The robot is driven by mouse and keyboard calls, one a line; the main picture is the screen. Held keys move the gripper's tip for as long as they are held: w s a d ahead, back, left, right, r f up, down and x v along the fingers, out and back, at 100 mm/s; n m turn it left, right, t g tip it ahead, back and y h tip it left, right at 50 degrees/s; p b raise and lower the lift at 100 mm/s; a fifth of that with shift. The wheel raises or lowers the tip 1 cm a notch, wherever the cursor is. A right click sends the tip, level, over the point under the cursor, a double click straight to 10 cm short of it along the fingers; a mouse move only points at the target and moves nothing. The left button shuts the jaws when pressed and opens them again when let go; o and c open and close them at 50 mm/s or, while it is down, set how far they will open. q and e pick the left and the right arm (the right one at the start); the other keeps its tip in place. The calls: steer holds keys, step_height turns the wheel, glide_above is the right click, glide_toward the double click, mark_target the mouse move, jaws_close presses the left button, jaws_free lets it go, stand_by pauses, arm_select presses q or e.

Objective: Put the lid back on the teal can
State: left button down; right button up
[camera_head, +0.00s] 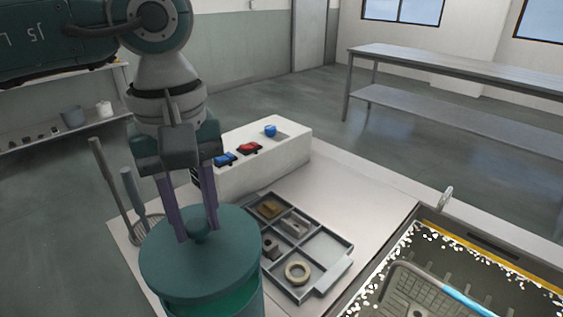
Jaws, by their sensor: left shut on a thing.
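The round teal lid (200,268) is at the lower left of the head view, roughly level. My left gripper (197,232) points down from above, its two purple fingers shut on the lid's small central knob. The teal can (258,306) is directly below the lid, and a strip of brighter green shows under the lid's front edge. The lid appears to be a little above the can's rim, though contact at the back is hidden. The can's lower part is cut off by the picture's edge. My right gripper is not in view.
Behind the can stand utensils with upright handles (102,175). A white control box (290,155) with blue and red switches is behind. A compartment tray (340,268) with small parts lies to the right, then the tank with a wire basket (400,275). Bare worktop lies between.

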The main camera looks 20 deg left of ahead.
mark_target(204, 250)
arm_select(q)
steer(key=shift+f+b, duration=2.2)
steer(key=shift+f, duration=0.75)
steer(key=shift+b, duration=0.35)
steer(key=shift+f+b, duration=0.15)
steer(key=shift+b, duration=0.45)
stand_by(0.3)
jaws_free()
steer(key=shift+d, duration=0.1)
stand_by(0.5)
